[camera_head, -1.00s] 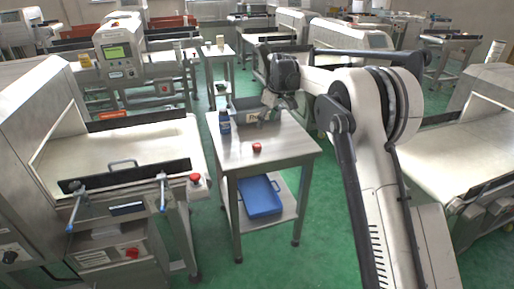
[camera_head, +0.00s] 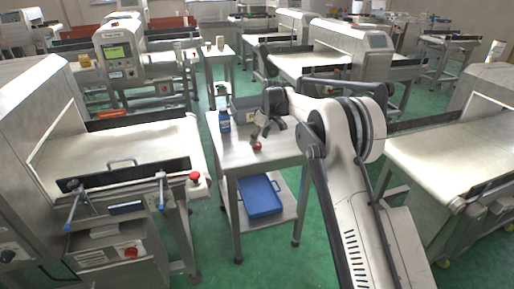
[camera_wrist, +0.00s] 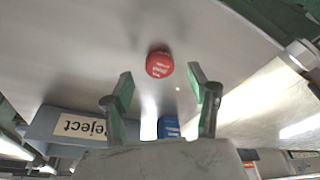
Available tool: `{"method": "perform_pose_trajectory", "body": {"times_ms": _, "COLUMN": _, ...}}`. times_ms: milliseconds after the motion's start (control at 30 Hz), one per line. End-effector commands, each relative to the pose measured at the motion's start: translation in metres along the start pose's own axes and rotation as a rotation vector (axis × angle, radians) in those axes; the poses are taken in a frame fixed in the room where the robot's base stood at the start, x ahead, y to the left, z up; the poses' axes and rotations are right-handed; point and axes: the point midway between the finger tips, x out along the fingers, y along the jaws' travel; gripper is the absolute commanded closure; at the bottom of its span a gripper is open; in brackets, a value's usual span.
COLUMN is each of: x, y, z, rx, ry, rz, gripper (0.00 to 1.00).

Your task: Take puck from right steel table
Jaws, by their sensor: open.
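The red puck (camera_head: 257,146) lies on the steel table (camera_head: 238,160) in the middle of the head view, near the table's front part. In the wrist view the puck (camera_wrist: 159,64) shows pale lettering and sits just beyond the fingertips, between their lines. My gripper (camera_head: 262,136) is close above and behind the puck in the head view. In the wrist view my gripper (camera_wrist: 163,88) is open with two green-padded fingers spread apart and nothing between them. I cannot tell the exact height gap to the puck.
A grey bin (camera_head: 245,108) labelled "Reject" in the wrist view (camera_wrist: 70,125) stands at the table's back. A blue bottle (camera_head: 224,122) stands beside it. A blue tray (camera_head: 262,198) lies on the lower shelf. Conveyor machines stand on both sides.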

Motion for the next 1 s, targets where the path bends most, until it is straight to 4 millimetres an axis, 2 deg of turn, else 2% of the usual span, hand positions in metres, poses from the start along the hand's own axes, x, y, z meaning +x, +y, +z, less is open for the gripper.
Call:
{"method": "perform_pose_trajectory", "body": {"times_ms": 33, "x": 0.01, "y": 0.0, "z": -0.002, "rx": -0.001, "ry": 0.0, "rz": 0.0, "gripper": 0.45}}
{"method": "perform_pose_trajectory", "body": {"times_ms": 200, "x": 0.031, "y": 0.001, "z": -0.002, "rx": 0.0, "ry": 0.0, "rz": 0.0, "gripper": 0.45}}
{"method": "perform_pose_trajectory", "body": {"times_ms": 467, "x": 0.034, "y": 0.0, "z": -0.002, "rx": 0.0, "ry": 0.0, "rz": 0.0, "gripper": 0.45}}
{"method": "perform_pose_trajectory", "body": {"times_ms": 767, "x": 0.034, "y": 0.0, "z": -0.002, "rx": 0.0, "ry": 0.0, "rz": 0.0, "gripper": 0.85}}
{"method": "perform_pose_trajectory", "body": {"times_ms": 1000, "x": 0.033, "y": 0.0, "z": -0.003, "rx": 0.0, "ry": 0.0, "rz": 0.0, "gripper": 0.86}}
